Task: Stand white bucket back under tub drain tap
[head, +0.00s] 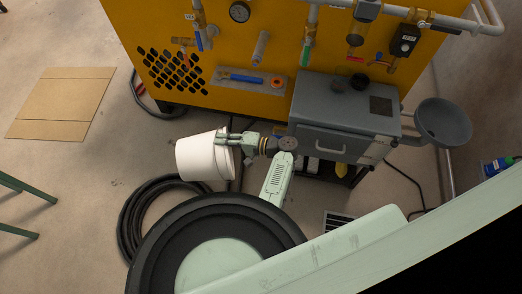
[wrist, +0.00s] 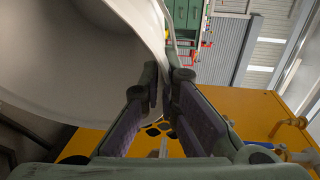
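The white bucket (head: 200,158) is tipped on its side in the head view, with its open mouth facing right. It is left of the grey tub-like cabinet (head: 335,120). I cannot tell whether it touches the floor. My gripper (head: 220,138) is at the upper edge of its rim. In the wrist view the bucket (wrist: 75,55) fills the upper left, and its rim runs down between the two fingers of my gripper (wrist: 165,80), which are closed on the wall. I cannot make out the drain tap for certain; my arm and the cabinet hide part of that area.
A yellow panel (head: 215,80) with pipes and valves stands behind. A grey bowl (head: 443,118) sticks out right of the cabinet. A coiled black hose (head: 128,225) lies on the floor at left. A cardboard sheet (head: 62,103) lies far left, with bare floor around it.

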